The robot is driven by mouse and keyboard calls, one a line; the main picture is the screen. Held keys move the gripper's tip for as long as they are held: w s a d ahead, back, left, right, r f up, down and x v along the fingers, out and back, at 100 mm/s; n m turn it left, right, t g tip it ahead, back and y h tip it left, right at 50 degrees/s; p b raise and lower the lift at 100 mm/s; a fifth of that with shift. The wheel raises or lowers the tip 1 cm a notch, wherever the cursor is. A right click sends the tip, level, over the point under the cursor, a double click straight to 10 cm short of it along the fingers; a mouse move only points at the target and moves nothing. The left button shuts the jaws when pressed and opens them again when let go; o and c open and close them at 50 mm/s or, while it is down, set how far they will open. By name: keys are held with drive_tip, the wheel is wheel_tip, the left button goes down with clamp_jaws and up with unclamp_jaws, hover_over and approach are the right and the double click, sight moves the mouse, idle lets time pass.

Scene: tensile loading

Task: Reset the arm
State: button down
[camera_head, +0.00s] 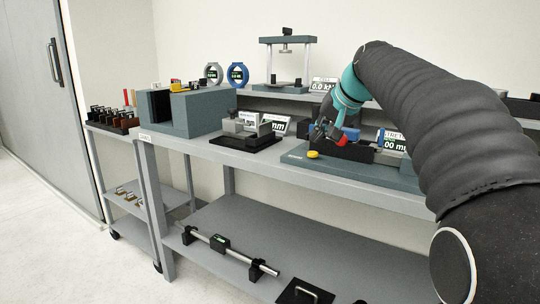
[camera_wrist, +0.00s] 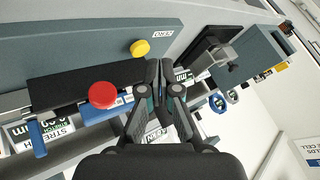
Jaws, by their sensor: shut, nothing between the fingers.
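My arm, in a dark ribbed sleeve, reaches from the right side of the head view. My gripper (camera_head: 328,130) hangs over the right part of the bench, close to a grey-green machine base (camera_head: 375,172) with a black block. In the wrist view my gripper (camera_wrist: 160,65) shows with its fingers together and nothing between them. A red knob (camera_wrist: 102,95) and a yellow knob (camera_wrist: 140,48) show beside the fingers. The yellow knob is also in the head view (camera_head: 313,154). I cannot tell the exact gap between the fingers and the machine.
On the grey bench (camera_head: 215,150) stand a grey-green block fixture (camera_head: 195,112) and a small vise on a black plate (camera_head: 250,138). A press frame (camera_head: 287,62) and round gauges (camera_head: 238,75) stand behind. A small cart (camera_head: 120,195) is at left. The floor at left is clear.

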drive_tip(key=s+f+n+h, duration=0.1)
drive_tip(key=s+f, duration=0.7)
drive_tip(key=s, duration=0.3)
drive_tip(key=s+f+n+g+h, duration=0.1)
drive_tip(key=s+f, duration=0.7)
drive_tip(key=s, duration=0.4)
drive_tip(key=s+f+g+h, duration=0.1)
drive_tip(key=s+f, duration=0.7)
drive_tip(key=s, duration=0.3)
drive_tip(key=shift+s+d+f+n+h, duration=0.15)
drive_tip(key=shift+d+f+n+h, duration=0.15)
drive_tip(key=shift+d+f+n, duration=0.1)
